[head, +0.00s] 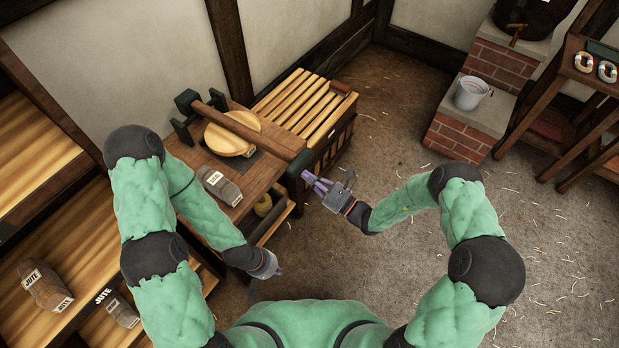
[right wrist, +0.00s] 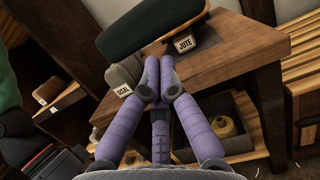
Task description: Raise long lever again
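The long lever (head: 245,130) is a wooden beam that runs from a dark bracket at the back left, over a round wooden disc (head: 222,142), to a dark green end (head: 300,164) at the bench's right edge. The green end also fills the top of the right wrist view (right wrist: 150,32). My right gripper (head: 308,177) is at that green end, its purple fingertips (right wrist: 158,62) together at the end's lower edge, with nothing visible between them. My left gripper (head: 272,272) hangs low in front of the bench, away from the lever; its fingers are too small to judge.
A slatted wooden crate (head: 305,103) stands behind. Floor between is open.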

